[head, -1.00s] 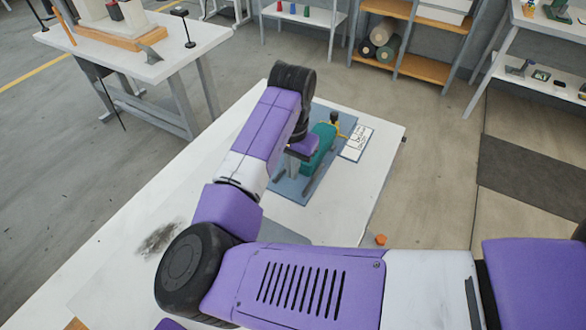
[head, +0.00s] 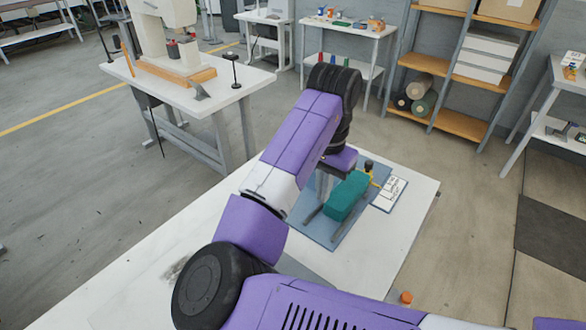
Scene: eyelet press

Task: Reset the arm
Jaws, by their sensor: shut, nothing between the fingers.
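My arm reaches out over the white table in the head view, and its far end is above the blue mat. My gripper (head: 324,184) hangs below the purple wrist end, partly hidden by my arm; it is shut and holds nothing. The eyelet press (head: 347,196), with a teal body and a yellow and black part at its far end, stands on the blue mat (head: 327,238). The gripper appears just left of the press, and I cannot tell the exact gap.
The white table (head: 412,225) has a white printed card (head: 389,194) beside the press and an orange cap-like object (head: 406,298) by its right edge. Another table (head: 250,82) with a machine stands at the back left. Shelves (head: 440,120) stand behind, with open floor between.

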